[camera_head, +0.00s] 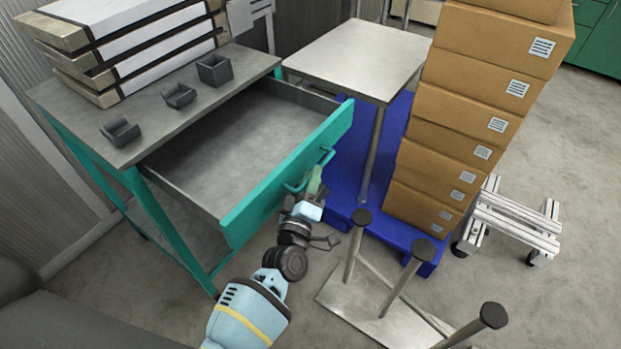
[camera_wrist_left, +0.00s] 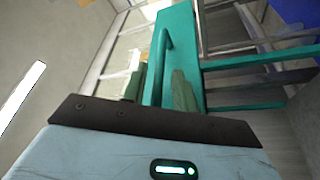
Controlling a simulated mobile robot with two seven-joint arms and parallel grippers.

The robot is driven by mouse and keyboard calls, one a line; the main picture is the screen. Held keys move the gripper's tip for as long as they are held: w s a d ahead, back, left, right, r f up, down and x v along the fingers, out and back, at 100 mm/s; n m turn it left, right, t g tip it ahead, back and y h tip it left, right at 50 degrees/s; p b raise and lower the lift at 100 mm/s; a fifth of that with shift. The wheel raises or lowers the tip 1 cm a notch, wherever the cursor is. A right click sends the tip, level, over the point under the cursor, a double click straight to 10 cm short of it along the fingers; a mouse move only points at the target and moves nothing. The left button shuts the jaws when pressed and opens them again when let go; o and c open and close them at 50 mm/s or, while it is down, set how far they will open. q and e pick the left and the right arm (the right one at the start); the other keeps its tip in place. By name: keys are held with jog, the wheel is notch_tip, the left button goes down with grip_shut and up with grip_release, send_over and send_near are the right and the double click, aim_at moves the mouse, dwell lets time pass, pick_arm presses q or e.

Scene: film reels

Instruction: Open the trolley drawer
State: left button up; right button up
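The trolley (camera_head: 137,183) is a grey-topped table with teal legs at the left of the head view. Its drawer (camera_head: 250,137) stands far out, and its grey inside is empty. The drawer's teal front (camera_head: 290,172) carries a teal bar handle (camera_head: 328,156). My left gripper (camera_head: 314,181) is at the handle from the front, with its green fingers around the bar. In the left wrist view the handle (camera_wrist_left: 161,65) runs between the two fingers (camera_wrist_left: 158,90), which appear closed on it; the exact contact is hard to see. My right gripper is not in view.
Small dark bins (camera_head: 213,69) and stacked flat boxes (camera_head: 125,40) lie on the trolley top. Tall brown cartons (camera_head: 460,122) stand on a blue pallet (camera_head: 345,175). An upturned stool-like metal piece (camera_head: 375,300) lies near my left arm. A white wheeled frame (camera_head: 510,220) stands farther right.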

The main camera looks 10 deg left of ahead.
pick_arm(q)
jog(key=shift+s, duration=0.1)
jog(key=v, duration=0.7)
jog(key=shift+s, duration=0.3)
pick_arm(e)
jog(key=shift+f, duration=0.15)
pick_arm(q)
jog(key=shift+f, duration=0.1)
